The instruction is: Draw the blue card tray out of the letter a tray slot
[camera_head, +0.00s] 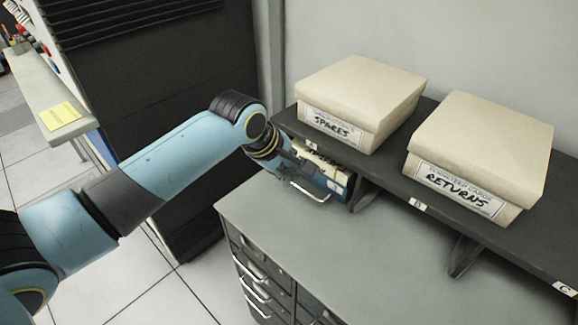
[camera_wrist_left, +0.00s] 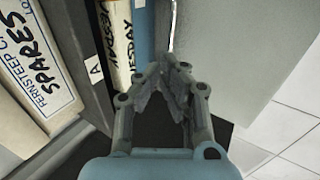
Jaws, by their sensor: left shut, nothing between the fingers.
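The blue card tray (camera_head: 336,187) sits under the dark shelf at the slot marked A (camera_head: 311,146). Its front part with pale cards (camera_head: 338,174) shows in front of the shelf edge, and a metal handle (camera_head: 308,192) is on its front. The tray's blue side (camera_wrist_left: 147,25) and handle (camera_wrist_left: 173,22) also show in the left wrist view. My left gripper (camera_head: 299,168) is shut and empty beside the tray's front. In the left wrist view its fingertips (camera_wrist_left: 165,72) are close to the tray; I cannot tell whether they touch. My right gripper is not in view.
A SPARES box (camera_head: 345,124) and a RETURNS box (camera_head: 462,198) stand on the shelf (camera_head: 392,172). Slots B and C, further right, look empty. The grey cabinet top (camera_head: 330,245) below is clear. A dark cabinet (camera_head: 165,90) stands behind my left arm.

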